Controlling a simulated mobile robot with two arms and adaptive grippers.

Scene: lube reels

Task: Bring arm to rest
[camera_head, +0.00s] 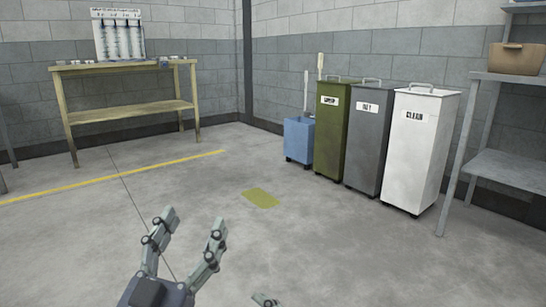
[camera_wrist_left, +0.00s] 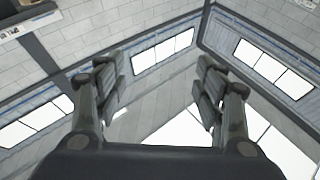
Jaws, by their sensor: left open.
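My left gripper (camera_head: 192,230) is at the bottom of the head view, raised over the bare floor. Its two fingers are spread apart with nothing between them. In the left wrist view the open fingers (camera_wrist_left: 158,85) point toward the upper walls, windows and bright ceiling panels. At the bottom edge of the head view a small piece of another finger (camera_head: 265,299) shows, likely of my right gripper; the rest is out of the frame.
A blue bin (camera_head: 299,139), green bin (camera_head: 329,130), grey bin (camera_head: 365,140) and white bin (camera_head: 420,150) line the right wall. A metal shelf (camera_head: 510,168) holds a brown basket (camera_head: 516,58). The middle floor is clear.

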